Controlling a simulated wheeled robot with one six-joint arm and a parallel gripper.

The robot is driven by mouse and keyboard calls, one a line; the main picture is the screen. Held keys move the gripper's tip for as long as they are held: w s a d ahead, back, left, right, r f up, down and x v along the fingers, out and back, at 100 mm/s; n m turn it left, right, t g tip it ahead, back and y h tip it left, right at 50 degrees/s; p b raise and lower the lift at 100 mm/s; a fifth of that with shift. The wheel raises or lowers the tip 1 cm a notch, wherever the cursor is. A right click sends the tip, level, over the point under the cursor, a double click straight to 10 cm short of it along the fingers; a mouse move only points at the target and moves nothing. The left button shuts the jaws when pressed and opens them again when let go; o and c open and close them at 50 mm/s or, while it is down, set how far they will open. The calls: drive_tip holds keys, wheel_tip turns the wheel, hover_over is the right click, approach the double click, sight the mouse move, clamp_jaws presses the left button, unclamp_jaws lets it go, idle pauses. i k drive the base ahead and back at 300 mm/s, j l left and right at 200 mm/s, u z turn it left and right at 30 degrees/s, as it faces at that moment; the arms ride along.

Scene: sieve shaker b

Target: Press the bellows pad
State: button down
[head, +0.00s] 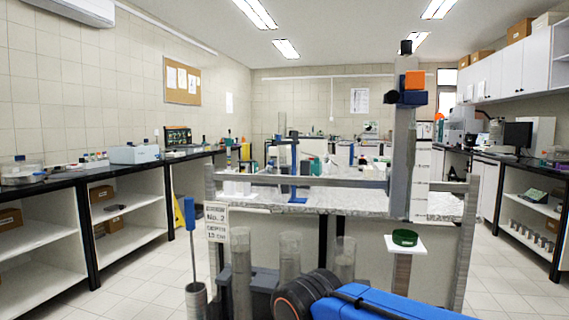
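I cannot identify the bellows pad for certain. A dark green round piece (405,238) sits on a small white plate (404,246) at the lower right of centre, on a grey post. It may be the pad, but its folds are too small to make out. Nothing is seen touching it. A blue and black arm part, which looks like mine, crosses the bottom of the head view, below and left of the plate. My gripper's fingers do not show.
A grey frame has a crossbar (330,181) and a tall column (403,150) bearing an orange block (415,80). Clear tubes (241,270) and a blue-handled rod (190,215) stand at the front left, near a sign (216,224). A speckled-top bench (330,200) stands behind.

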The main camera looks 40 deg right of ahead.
sight(414, 80)
drive_tip(key=z, duration=1.6)
